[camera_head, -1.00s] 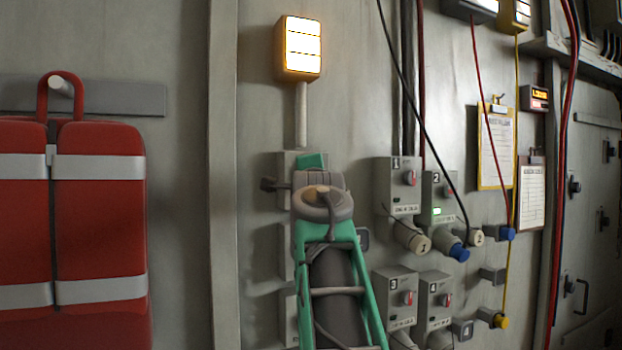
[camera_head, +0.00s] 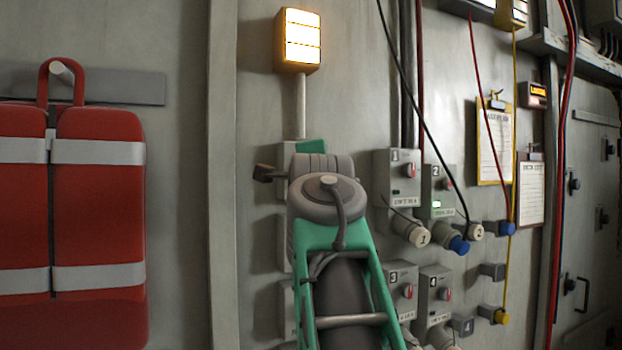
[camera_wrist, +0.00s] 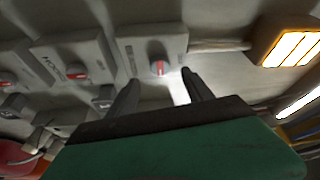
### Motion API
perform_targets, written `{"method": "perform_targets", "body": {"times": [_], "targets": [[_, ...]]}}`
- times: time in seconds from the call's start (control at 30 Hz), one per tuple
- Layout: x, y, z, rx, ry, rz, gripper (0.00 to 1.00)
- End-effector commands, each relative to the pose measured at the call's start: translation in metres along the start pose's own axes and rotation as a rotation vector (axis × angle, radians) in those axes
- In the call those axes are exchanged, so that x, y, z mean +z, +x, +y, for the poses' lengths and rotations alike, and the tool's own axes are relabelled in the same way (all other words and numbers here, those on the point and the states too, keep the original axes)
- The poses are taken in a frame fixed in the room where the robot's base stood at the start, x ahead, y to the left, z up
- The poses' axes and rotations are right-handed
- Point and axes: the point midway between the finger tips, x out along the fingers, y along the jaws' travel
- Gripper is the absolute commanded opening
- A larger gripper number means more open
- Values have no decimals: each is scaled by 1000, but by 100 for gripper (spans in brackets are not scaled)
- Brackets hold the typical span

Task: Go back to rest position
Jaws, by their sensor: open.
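My gripper (camera_wrist: 160,78) shows in the wrist view with its two dark fingers spread apart and nothing between them. Beyond the fingertips is a grey wall box (camera_wrist: 152,50) with a red switch (camera_wrist: 158,68); I cannot tell the exact gap to it. In the head view my green and grey arm reaches up in front of the wall and hides the fingers and part of the wall fittings behind it.
Numbered switch boxes, including box 1 (camera_head: 397,178) and box 2 (camera_head: 438,190), stand right of my arm. A blue plug (camera_head: 459,245) and hanging cables are near them. A lit lamp (camera_head: 299,40) is above. Red padded bags (camera_head: 98,210) hang left, with bare wall between.

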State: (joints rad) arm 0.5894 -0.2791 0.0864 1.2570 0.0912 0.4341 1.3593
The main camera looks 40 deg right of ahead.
Motion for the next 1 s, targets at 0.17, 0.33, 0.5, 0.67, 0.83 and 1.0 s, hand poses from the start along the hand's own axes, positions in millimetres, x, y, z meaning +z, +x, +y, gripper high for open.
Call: {"method": "perform_targets", "body": {"times": [0.17, 0.33, 0.5, 0.67, 0.83, 1.0], "targets": [[0, -5, 0, 1, 0, 0, 59], [0, -4, 0, 1, 0, 0, 59], [0, -4, 0, 1, -69, 0, 59], [7, -4, 27, 92, -487, -50, 59], [43, 4, 180, 368, -938, -314, 59], [75, -39, 321, 556, -1188, -635, 59]]}}
